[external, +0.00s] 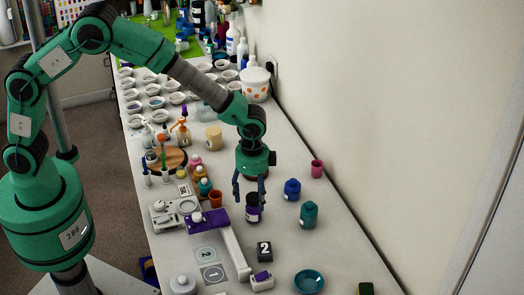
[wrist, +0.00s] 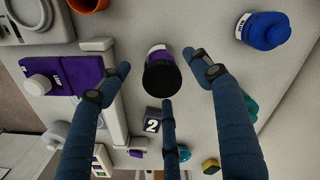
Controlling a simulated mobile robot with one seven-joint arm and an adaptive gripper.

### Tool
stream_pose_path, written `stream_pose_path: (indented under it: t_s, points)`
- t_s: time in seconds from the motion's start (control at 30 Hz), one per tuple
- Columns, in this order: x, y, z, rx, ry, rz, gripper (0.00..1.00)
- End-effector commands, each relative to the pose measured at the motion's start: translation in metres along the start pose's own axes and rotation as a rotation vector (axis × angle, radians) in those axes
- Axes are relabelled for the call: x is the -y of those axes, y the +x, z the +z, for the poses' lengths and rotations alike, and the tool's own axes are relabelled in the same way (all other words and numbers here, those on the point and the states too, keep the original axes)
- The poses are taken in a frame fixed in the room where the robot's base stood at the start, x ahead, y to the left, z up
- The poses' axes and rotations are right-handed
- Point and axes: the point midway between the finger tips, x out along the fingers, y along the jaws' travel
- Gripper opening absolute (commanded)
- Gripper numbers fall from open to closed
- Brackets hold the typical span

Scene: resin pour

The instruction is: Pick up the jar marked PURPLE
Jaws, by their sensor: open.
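A jar with a dark lid and a purple body (external: 253,214) stands on the white bench under my gripper. In the wrist view the jar (wrist: 161,76) shows its dark lid, a purple band and part of a white label too small to read. My gripper (external: 249,203) points down with its fingers spread around the jar's upper part. In the wrist view the fingers of my gripper (wrist: 160,74) are apart, left, right and below the jar, with gaps visible. I cannot tell whether any finger touches it.
A blue jar (external: 292,189) and a teal jar (external: 308,215) stand to the right. A black block marked 2 (external: 264,251) sits in front, near a teal dish (external: 309,281). A purple-topped device (external: 208,219) and a white rail (external: 233,250) lie close on the left.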

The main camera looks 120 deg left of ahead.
Motion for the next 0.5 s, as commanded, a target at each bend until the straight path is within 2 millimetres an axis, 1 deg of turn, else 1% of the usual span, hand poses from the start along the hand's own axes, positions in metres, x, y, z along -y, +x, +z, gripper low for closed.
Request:
stream_pose_path:
  t_s: [0.17,0.4,0.5]
  points:
    - [0.000,0.011,0.001,0.001,0.000,0.001,0.64]
    - [0.001,0.039,0.001,0.002,0.000,0.001,0.64]
    - [0.001,0.047,0.000,0.000,0.000,0.000,0.64]
